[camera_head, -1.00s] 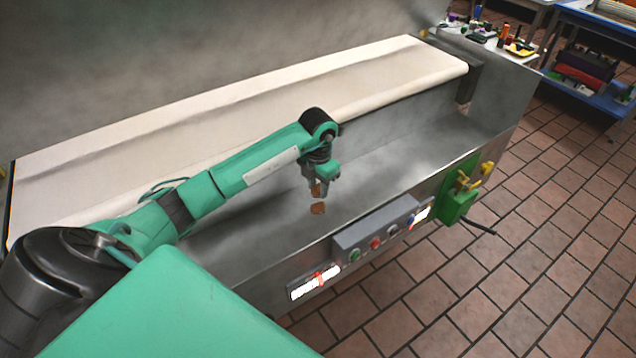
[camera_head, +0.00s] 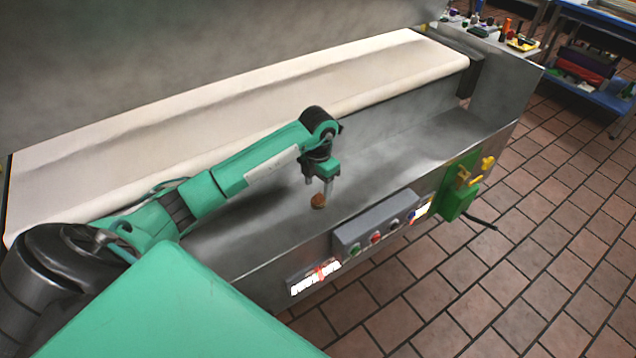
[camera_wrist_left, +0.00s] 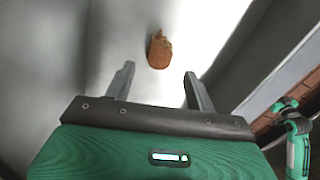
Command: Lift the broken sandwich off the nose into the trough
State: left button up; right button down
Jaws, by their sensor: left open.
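The broken sandwich shows as a small brown clump (camera_head: 318,201) low in the grey metal trough (camera_head: 415,150), just under my left gripper (camera_head: 318,187). In the left wrist view the brown sandwich (camera_wrist_left: 159,50) lies on grey metal beyond the fingertips (camera_wrist_left: 158,72), apart from both fingers. One piece overlaps another there; how they join is hard to tell. My left gripper is open and empty, pointing down over the trough. The cream belt (camera_head: 240,105) with its rounded front nose looks bare. My right gripper is not in view.
A grey control box (camera_head: 375,226) with coloured buttons sits on the trough's front wall. A green box (camera_head: 460,190) with yellow parts is mounted to its right. A tall grey panel (camera_head: 200,40) stands behind the belt. The trough's right part is clear.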

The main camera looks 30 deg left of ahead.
aim_at(318, 199)
pick_arm(q)
notch_tip(318, 199, up, 14)
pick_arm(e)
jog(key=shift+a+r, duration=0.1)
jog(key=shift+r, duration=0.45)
pick_arm(q)
jog(key=shift+f, duration=0.1)
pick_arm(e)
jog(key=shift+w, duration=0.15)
